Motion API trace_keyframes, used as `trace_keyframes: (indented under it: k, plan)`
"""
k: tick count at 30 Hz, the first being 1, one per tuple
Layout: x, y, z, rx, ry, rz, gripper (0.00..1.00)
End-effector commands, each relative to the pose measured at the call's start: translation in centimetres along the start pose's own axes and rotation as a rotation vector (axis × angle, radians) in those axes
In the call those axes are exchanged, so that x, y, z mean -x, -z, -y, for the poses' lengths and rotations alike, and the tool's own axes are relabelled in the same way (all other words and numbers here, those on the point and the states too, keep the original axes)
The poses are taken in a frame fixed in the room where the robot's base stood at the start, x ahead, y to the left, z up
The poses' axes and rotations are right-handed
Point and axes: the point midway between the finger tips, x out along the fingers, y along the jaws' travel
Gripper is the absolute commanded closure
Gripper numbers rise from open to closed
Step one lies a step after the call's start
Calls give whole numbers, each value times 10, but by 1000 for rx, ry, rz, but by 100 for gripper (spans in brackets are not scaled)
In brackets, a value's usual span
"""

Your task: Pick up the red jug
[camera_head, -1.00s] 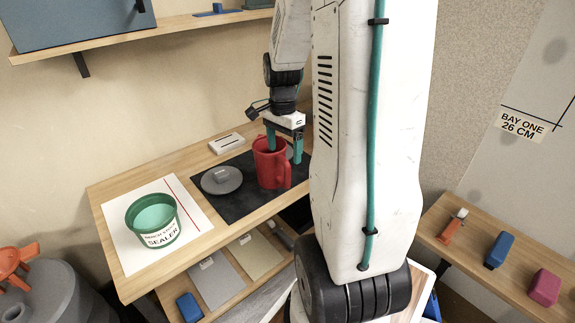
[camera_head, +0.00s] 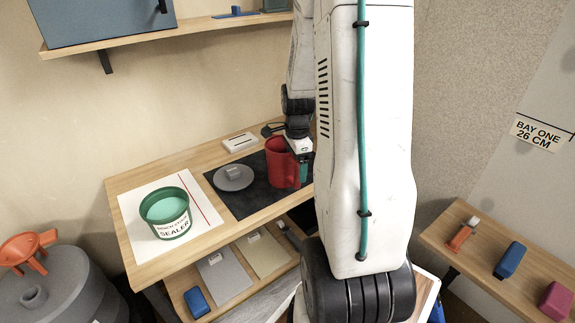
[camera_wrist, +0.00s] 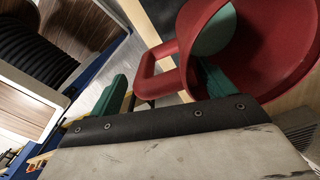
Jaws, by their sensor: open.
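The red jug (camera_head: 281,165) stands upright on a black mat (camera_head: 227,201) on the wooden bench. In the wrist view the jug (camera_wrist: 282,85) shows its open mouth, with its handle (camera_wrist: 146,76) toward the left. My gripper (camera_head: 294,162) is open at the jug from above. In the wrist view one green finger of my gripper (camera_wrist: 160,85) shows inside the mouth and the other is outside, left of the handle. The handle and near wall lie between them. I cannot tell whether either finger touches the jug.
A grey disc (camera_head: 234,178) lies left of the jug. A green sealer tub (camera_head: 164,213) stands on a white sheet farther left. A white block (camera_head: 239,142) is behind. A wooden shelf (camera_head: 166,36) runs above, and a side shelf (camera_head: 480,266) is at right.

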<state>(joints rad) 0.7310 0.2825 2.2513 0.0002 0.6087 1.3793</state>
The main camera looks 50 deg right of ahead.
Motion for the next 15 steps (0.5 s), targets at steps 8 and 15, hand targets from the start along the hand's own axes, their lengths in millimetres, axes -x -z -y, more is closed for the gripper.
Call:
trace_keyframes:
  k: [8,15]
  plan:
    - [-1,-1,0,2,0,0,32]
    - [-1,-1,0,2,-1,0,74]
